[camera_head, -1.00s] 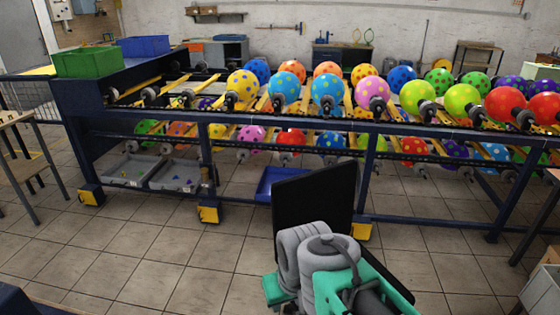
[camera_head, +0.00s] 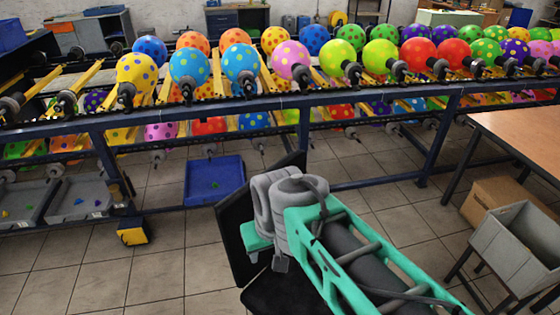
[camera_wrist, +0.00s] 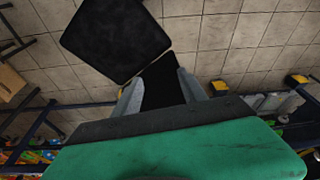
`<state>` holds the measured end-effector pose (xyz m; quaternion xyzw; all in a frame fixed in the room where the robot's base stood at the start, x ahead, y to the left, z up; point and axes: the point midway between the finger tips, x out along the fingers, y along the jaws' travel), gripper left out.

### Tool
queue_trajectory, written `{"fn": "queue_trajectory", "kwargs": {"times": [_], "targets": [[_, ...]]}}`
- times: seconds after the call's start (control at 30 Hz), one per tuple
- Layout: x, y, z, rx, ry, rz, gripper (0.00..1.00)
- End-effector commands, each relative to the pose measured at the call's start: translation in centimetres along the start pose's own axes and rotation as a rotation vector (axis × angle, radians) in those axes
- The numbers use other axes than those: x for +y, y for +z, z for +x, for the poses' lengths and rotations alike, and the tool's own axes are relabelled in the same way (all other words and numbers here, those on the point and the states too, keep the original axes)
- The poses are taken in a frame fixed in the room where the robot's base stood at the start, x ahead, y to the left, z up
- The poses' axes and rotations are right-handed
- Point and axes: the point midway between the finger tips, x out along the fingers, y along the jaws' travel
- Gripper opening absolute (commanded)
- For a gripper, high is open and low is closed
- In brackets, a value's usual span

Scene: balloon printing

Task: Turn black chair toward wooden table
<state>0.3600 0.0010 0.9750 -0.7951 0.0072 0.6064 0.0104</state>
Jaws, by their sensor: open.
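The black chair is in the lower middle of the head view, its backrest (camera_head: 236,228) partly behind my arm and its seat (camera_head: 284,294) below. My gripper (camera_head: 268,248) is at the backrest, its fingertips largely hidden there. In the wrist view, my gripper (camera_wrist: 158,88) is open, with its two grey fingers on either side of a dark chair part (camera_wrist: 161,78). I cannot tell whether they touch it. The chair's square seat (camera_wrist: 115,40) lies beyond. The wooden table (camera_head: 525,138) stands at the right of the head view, apart from the chair.
A blue rack (camera_head: 330,98) of spotted balloons runs across behind the chair. A blue bin (camera_head: 213,180) and grey trays (camera_head: 80,198) are under it. A grey crate (camera_head: 515,245) and a cardboard box (camera_head: 492,200) are at right. Tiled floor is clear between chair and table.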

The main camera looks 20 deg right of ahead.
Motion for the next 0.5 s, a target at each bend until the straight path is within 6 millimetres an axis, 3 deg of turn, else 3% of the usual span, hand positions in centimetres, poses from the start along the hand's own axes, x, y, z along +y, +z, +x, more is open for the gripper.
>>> {"fn": "queue_trajectory", "kwargs": {"times": [0.1,0.23,0.37,0.5], "targets": [[0.5,-5.1,-2.2,-0.030,0.006,0.101,0.60],[2.1,-12.5,-3.5,-0.078,0.024,0.283,0.71],[4.2,-19.4,-2.9,-0.124,0.048,0.470,0.71],[6.7,-25.6,-0.5,-0.171,0.077,0.664,0.71]]}}
